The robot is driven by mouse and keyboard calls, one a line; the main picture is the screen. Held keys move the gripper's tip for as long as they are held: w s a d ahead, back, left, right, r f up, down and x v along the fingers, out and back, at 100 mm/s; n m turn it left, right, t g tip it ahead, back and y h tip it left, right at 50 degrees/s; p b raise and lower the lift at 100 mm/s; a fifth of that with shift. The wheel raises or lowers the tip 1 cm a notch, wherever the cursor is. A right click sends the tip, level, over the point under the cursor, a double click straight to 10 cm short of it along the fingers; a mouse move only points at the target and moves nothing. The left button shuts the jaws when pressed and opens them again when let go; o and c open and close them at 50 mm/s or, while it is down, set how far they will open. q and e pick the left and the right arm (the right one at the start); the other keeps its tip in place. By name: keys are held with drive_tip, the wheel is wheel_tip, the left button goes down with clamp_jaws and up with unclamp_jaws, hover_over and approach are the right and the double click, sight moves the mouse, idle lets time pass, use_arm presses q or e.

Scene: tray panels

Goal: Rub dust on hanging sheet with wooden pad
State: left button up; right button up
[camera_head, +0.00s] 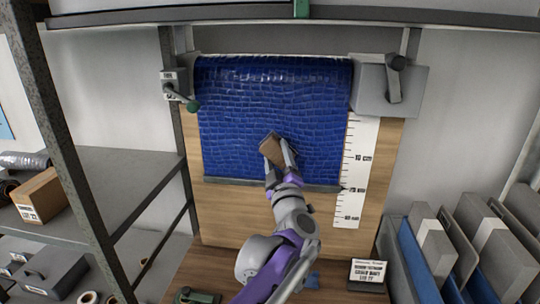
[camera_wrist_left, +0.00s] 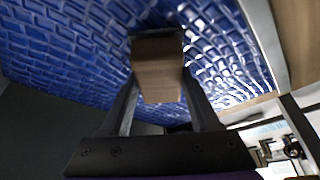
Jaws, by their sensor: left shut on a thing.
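A blue sheet (camera_head: 270,105) with a glossy brick-like pattern hangs in front of a wooden board, with a grey bar along its lower edge. My left gripper (camera_head: 281,160) is shut on the wooden pad (camera_head: 272,148) at the lower middle of the sheet. In the left wrist view the pad (camera_wrist_left: 157,68) sits between the two fingers, with the sheet (camera_wrist_left: 75,50) close behind it. I cannot tell whether the pad touches the sheet. I cannot make out dust on the sheet. My right gripper is not in view.
A white measuring scale (camera_head: 355,172) runs down the board right of the sheet. A lever with a green knob (camera_head: 192,105) is at the left, and a grey bracket (camera_head: 390,88) at the right. Shelves with a cardboard box (camera_head: 40,195) stand left; upright panels (camera_head: 440,250) stand right.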

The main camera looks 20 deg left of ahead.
sight(262, 153)
use_arm(q)
drive_tip(key=shift+w+d, duration=0.25)
drive_tip(key=shift+d, duration=0.55)
drive_tip(key=shift+w+d, duration=0.2)
drive_tip(key=shift+d, duration=0.6)
drive_tip(key=shift+s+a+p, duration=0.1)
drive_tip(key=shift+s+a, duration=0.15)
drive_tip(key=shift+a, duration=0.9)
drive_tip(key=shift+s+a+p, duration=0.15)
drive_tip(key=shift+s+a, duration=0.15)
drive_tip(key=shift+a, duration=0.85)
drive_tip(key=shift+s+a+p, duration=0.1)
drive_tip(key=shift+s+a, duration=0.15)
drive_tip(key=shift+a, duration=0.9)
drive_tip(key=shift+s+a+p, duration=0.15)
drive_tip(key=shift+s+a, duration=0.1)
drive_tip(key=shift+a, duration=0.6)
drive_tip(key=shift+s+a+p, duration=0.15)
drive_tip(key=shift+s+a, duration=0.05)
drive_tip(key=shift+a, duration=0.6)
drive_tip(key=shift+s+a+p, duration=0.15)
drive_tip(key=shift+s+a, duration=0.05)
drive_tip(key=shift+a, duration=0.6)
drive_tip(key=shift+s+a+p, duration=0.15)
drive_tip(key=shift+a, duration=0.6)
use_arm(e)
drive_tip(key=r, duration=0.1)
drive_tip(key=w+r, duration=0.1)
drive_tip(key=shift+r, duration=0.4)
